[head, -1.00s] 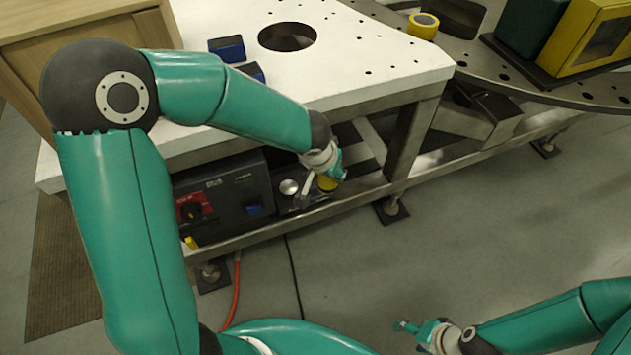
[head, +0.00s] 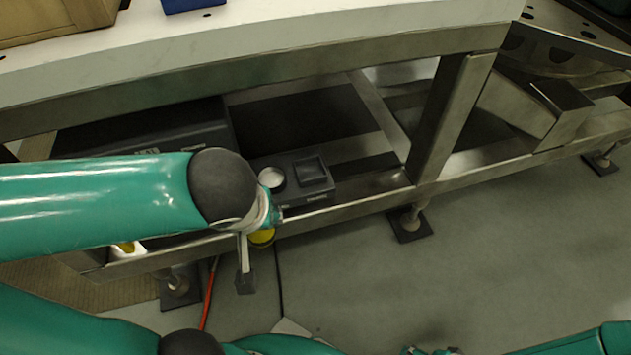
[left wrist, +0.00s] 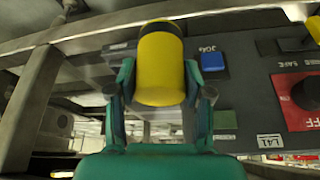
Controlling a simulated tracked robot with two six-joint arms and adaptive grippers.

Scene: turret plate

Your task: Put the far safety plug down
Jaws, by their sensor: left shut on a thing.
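A yellow safety plug (left wrist: 160,62) is held between the two fingers of my left gripper (left wrist: 160,80) in the left wrist view. In the head view my left gripper (head: 267,212) is at the front edge of the low shelf, and only a small part of the yellow plug (head: 262,237) shows below it. The wrist hides the rest. A dark block (head: 312,185) with a round silver disc and an empty square recess sits on the shelf just right of the gripper. My right gripper (head: 430,350) is barely in view at the bottom edge, and its fingers cannot be made out.
A dark control box (left wrist: 260,90) with a blue button and red switch stands on the shelf behind my left arm. A steel leg (head: 445,125) rises to its right. The white tabletop (head: 300,40) overhangs the shelf. Open floor (head: 480,260) lies in front.

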